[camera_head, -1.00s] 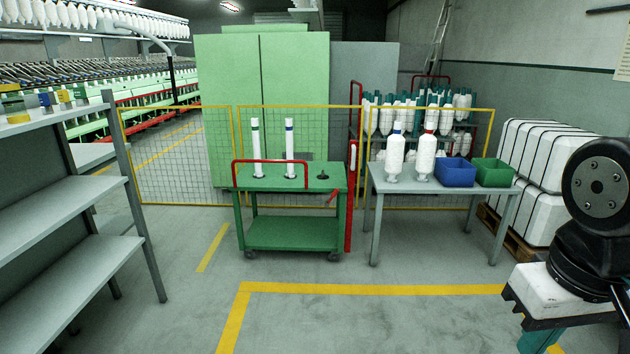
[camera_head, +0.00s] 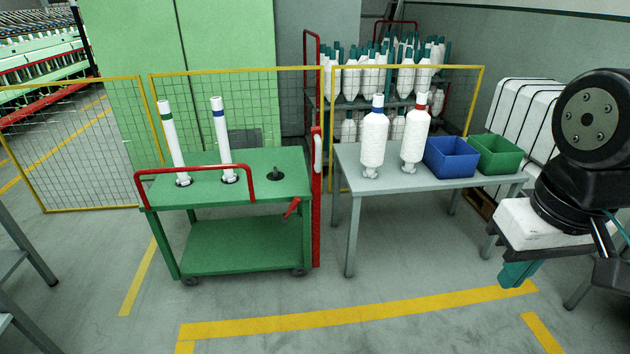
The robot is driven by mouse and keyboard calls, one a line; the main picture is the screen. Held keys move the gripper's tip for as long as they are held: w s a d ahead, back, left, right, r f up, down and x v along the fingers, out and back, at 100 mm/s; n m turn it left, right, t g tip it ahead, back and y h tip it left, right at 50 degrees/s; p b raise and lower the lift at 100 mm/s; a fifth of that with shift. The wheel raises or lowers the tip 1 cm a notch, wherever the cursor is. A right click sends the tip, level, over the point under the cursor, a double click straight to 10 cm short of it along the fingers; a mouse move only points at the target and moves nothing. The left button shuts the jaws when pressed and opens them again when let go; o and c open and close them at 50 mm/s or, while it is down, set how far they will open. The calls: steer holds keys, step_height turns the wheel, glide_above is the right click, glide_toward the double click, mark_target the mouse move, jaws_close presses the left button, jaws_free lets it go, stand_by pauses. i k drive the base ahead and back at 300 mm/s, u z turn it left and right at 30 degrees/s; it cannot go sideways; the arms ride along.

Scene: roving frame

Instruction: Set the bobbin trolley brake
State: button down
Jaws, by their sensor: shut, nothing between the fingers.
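The green bobbin trolley (camera_head: 240,247) stands left of the middle, with a flat top, a lower shelf and dark castors. A red rail runs along its left front edge. Two upright white tubes stand on its top, one with a green band (camera_head: 173,142) and one with a blue band (camera_head: 221,140). A dark empty peg (camera_head: 275,174) is to their right. A small red lever (camera_head: 292,207), likely the brake, sticks out at the trolley's front right corner, tilted.
A grey table (camera_head: 346,180) right of the trolley holds two wound bobbins, a blue bin (camera_head: 451,158) and a green bin (camera_head: 497,153). A red post (camera_head: 317,215) stands between trolley and table. Yellow mesh fencing is behind. Floor in front is clear, with yellow lines.

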mark_target(294, 203)
steer(key=z, duration=0.15)
steer(key=i, duration=1.8)
steer(key=z, duration=0.2)
